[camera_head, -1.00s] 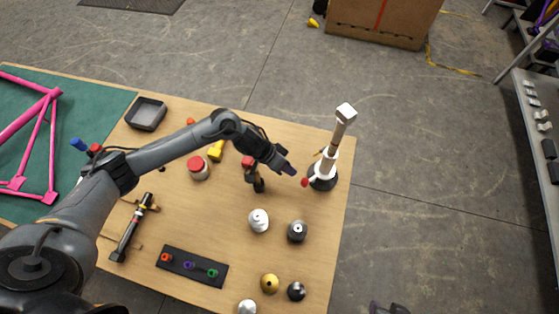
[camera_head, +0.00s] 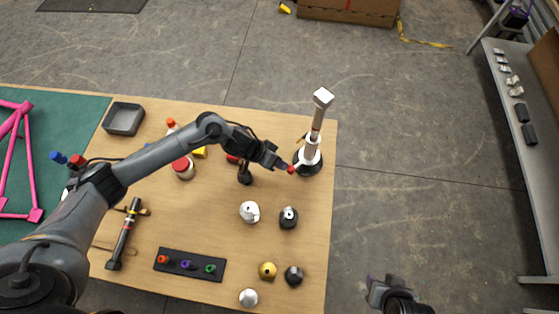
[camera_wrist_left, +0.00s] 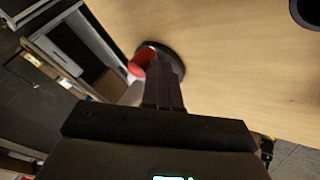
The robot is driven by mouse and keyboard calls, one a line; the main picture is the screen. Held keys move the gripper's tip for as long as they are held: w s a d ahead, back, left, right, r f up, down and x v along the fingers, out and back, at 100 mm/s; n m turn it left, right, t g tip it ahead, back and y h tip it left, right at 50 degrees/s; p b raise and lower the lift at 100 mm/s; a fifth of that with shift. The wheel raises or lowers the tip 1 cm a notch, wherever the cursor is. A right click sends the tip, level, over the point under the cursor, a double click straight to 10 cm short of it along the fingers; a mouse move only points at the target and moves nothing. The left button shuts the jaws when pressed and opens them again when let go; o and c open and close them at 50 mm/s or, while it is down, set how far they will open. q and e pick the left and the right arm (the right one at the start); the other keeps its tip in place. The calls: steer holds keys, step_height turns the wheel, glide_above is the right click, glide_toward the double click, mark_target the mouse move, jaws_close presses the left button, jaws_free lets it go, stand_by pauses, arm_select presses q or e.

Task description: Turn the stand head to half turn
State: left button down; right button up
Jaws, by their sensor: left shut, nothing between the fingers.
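The stand (camera_head: 310,150) is at the table's right edge, with a round black base, a white post and a wooden-coloured upper part. Its head ends in a white block (camera_head: 322,97) at the top. A red knob (camera_head: 291,170) is low on the stand's left side. My left gripper (camera_head: 285,166) is shut and empty, with its tips right at the knob; I cannot tell if they touch. In the left wrist view the shut fingers (camera_wrist_left: 162,85) partly cover the red knob (camera_wrist_left: 142,60) and the black base (camera_wrist_left: 172,58). My right gripper (camera_head: 380,290) is off the table, its jaws unclear.
White and dark round pieces stand in front of the stand, including a white one (camera_head: 250,212) and a dark one (camera_head: 288,217). A red-lidded jar (camera_head: 183,168), a grey tray (camera_head: 124,119) and a black strip with coloured pegs (camera_head: 190,265) are further left.

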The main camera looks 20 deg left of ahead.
arm_select(q)
steer(key=shift+s+d+r+n+p, duration=0.1)
steer(key=shift+s+d+n+p, duration=0.15)
steer(key=shift+p, duration=0.2)
